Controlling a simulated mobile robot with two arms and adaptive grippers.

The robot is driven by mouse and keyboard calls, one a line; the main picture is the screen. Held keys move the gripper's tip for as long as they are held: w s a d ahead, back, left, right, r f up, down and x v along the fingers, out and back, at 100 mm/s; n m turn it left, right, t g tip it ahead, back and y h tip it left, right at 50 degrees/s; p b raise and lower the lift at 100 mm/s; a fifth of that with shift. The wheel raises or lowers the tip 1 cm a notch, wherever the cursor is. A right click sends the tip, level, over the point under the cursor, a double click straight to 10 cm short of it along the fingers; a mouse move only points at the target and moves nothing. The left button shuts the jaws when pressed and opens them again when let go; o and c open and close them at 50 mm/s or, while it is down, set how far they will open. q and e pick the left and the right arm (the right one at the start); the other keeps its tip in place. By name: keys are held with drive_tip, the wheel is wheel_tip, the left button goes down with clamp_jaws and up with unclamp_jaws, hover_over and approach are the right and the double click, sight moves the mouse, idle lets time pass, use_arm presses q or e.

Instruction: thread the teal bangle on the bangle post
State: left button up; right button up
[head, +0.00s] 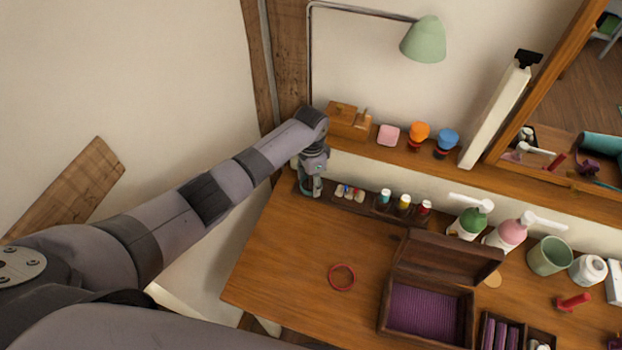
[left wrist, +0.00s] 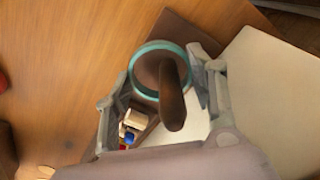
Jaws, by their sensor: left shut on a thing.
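The teal bangle (left wrist: 157,44) shows in the left wrist view as a thin ring between the two fingers of my left gripper (left wrist: 162,73), which is shut on it. The dark brown bangle post (left wrist: 172,105) shows through the ring, its rounded tip towards the camera, so the bangle looks to be around it. I cannot tell how far above the post's base the bangle sits. In the head view my left gripper (head: 312,187) is low at the desk's back left corner, where bangle and post are mostly hidden. My right gripper is not in view.
A red bangle (head: 342,277) lies on the desk (head: 285,260). A dark tray with small items and bottles (head: 404,202) is right of my gripper. A shelf (head: 375,148) runs behind. An open box (head: 440,262) stands right; the desk's left front is clear.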

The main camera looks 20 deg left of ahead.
use_arm(q)
drive_tip(key=shift+f, duration=0.35)
drive_tip(key=o, duration=1.1)
